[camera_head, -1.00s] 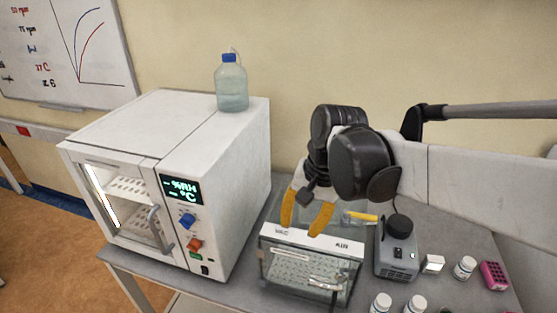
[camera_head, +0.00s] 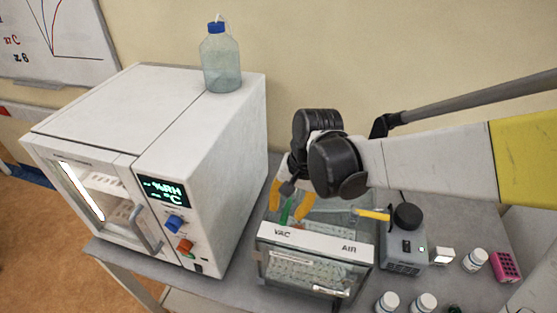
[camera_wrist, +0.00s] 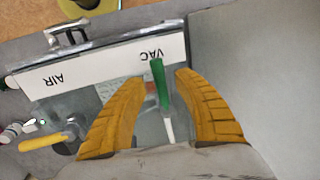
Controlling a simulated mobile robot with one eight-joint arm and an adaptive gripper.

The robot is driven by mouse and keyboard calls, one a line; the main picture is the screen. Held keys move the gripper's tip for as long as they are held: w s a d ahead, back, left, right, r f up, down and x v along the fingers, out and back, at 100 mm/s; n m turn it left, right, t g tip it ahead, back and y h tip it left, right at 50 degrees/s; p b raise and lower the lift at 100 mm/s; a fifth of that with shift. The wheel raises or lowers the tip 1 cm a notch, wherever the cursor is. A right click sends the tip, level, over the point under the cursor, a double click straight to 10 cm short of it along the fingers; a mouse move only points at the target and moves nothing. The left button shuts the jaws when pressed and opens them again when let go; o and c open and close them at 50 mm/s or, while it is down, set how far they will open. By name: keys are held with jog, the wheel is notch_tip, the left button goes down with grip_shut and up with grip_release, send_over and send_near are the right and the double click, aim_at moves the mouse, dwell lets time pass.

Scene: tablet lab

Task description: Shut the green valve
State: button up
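The green valve handle (camera_head: 285,213) sits at the back of the clear vacuum box (camera_head: 325,277), on the side marked VAC. In the wrist view the green handle (camera_wrist: 160,84) points along the fingers toward the VAC label. My gripper (camera_head: 290,203) is over the back left of the box, with its two yellow fingers apart. Gaps show on both sides. I cannot tell how deep the fingers reach.
A yellow valve handle (camera_head: 372,214) is on the AIR side, beside a grey device with a black knob (camera_head: 407,217). A white oven (camera_head: 150,150) stands close on the left with a bottle (camera_head: 221,62) on top. Several white jars (camera_head: 475,260) and a pink rack (camera_head: 505,267) are right.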

jog(key=shift+s+a+f, duration=0.1)
jog(key=shift+a+f, duration=0.05)
jog(key=shift+f, duration=0.8)
grip_shut()
